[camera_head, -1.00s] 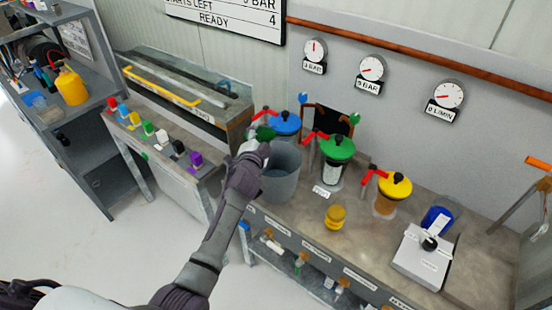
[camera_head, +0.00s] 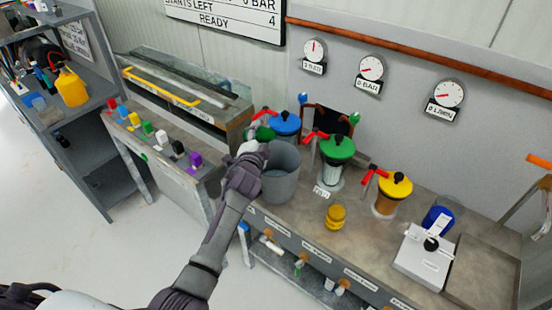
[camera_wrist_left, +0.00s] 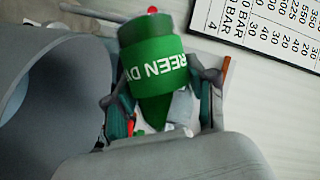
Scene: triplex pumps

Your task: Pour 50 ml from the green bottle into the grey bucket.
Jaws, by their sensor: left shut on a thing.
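The green bottle (camera_wrist_left: 152,65) is held between the fingers of my left gripper (camera_wrist_left: 160,112) in the left wrist view. Its lettered band faces the camera. In the head view only a small green part of the bottle (camera_head: 264,133) shows past my left gripper (camera_head: 252,150). The gripper is at the left rim of the grey bucket (camera_head: 282,182). The bucket stands open on the bench, and its wall also fills the left of the wrist view (camera_wrist_left: 45,110). I cannot see any liquid leaving the bottle or the level in the bucket. My right gripper is not in view.
Pumps with blue (camera_head: 286,122), green (camera_head: 338,148) and yellow (camera_head: 396,186) tops stand behind and right of the bucket. A small yellow jar (camera_head: 336,217) stands on the bench before them. A scale-like device (camera_head: 425,258) is at the right.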

